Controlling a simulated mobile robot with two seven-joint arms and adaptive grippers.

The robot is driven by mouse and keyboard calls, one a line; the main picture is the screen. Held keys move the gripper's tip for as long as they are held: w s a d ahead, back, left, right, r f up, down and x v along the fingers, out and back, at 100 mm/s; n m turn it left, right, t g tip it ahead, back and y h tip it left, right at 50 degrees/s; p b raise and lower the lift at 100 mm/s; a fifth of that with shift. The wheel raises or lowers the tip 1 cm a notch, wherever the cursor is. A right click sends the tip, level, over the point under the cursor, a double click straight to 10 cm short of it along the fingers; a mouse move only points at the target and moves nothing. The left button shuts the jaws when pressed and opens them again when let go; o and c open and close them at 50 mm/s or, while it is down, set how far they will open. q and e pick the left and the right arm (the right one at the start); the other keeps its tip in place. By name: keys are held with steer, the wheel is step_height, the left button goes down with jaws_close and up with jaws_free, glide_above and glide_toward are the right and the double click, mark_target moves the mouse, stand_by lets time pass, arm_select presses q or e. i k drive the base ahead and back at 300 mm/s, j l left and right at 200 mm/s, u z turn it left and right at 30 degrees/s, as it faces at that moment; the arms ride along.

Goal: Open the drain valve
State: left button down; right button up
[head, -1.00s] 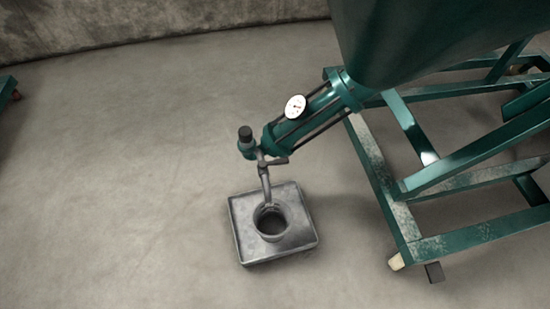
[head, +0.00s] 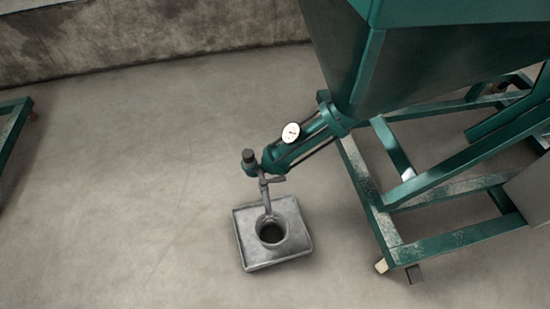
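The drain valve (head: 265,181) sits at the low outlet end of the green pump pipe (head: 296,143), with a small lever handle (head: 276,179) pointing right. Whether anything flows is too small to tell. Neither of my grippers is in the head view.
A large green hopper (head: 430,85) stands above the pipe on a green wheeled frame (head: 385,235) at right. A round white gauge (head: 290,133) is on the pipe. Another green frame (head: 12,125) is at the left edge. The floor at left and front is clear.

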mark_target(264, 182)
steer(key=l+u, duration=0.15)
steer(key=u, duration=0.3)
steer(key=l+u, duration=0.3)
steer(key=l, duration=0.25)
steer(key=l+u, duration=0.3)
steer(key=l, duration=0.2)
steer(key=k+l, duration=0.1)
steer(key=l, duration=0.85)
steer(key=k+l+u, duration=0.1)
steer(key=l, duration=0.35)
steer(key=k+l, duration=0.1)
steer(key=l, duration=0.35)
